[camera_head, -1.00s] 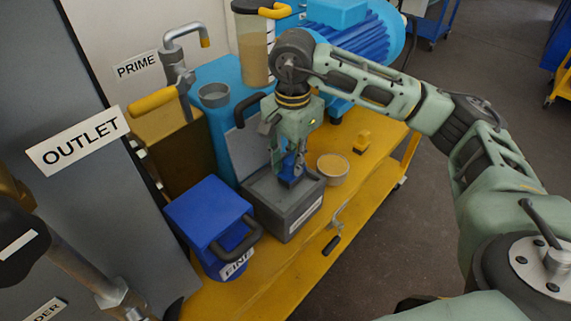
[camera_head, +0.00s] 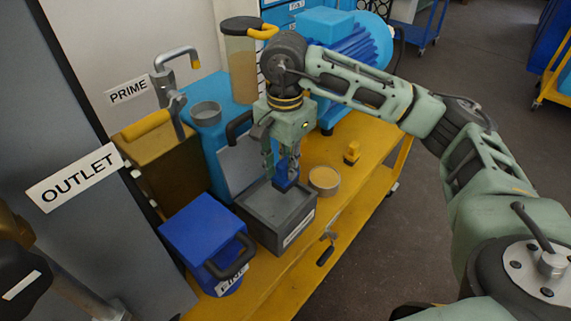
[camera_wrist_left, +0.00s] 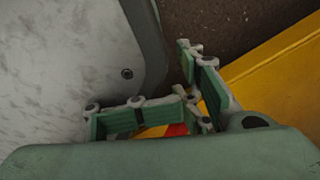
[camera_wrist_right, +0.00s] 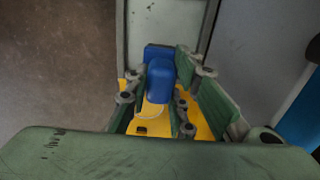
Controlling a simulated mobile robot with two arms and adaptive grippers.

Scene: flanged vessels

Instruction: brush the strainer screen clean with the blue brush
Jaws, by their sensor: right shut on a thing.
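My right gripper (camera_head: 281,165) is shut on the blue brush (camera_head: 285,183) and holds it pointing down over the grey open-topped box (camera_head: 254,223) on the yellow cart. The brush also shows between the fingers in the right wrist view (camera_wrist_right: 160,82). I cannot tell whether the brush touches anything inside the box. The strainer screen is not clearly visible; the gripper and box walls hide part of the inside. My left gripper (camera_wrist_left: 185,92) shows only in the left wrist view, its fingers apart and holding nothing visible, near a pale grey surface.
A blue box (camera_head: 203,232) labelled FINE stands left of the grey box. A blue motor (camera_head: 350,50) stands behind. The cart's front right top is clear.

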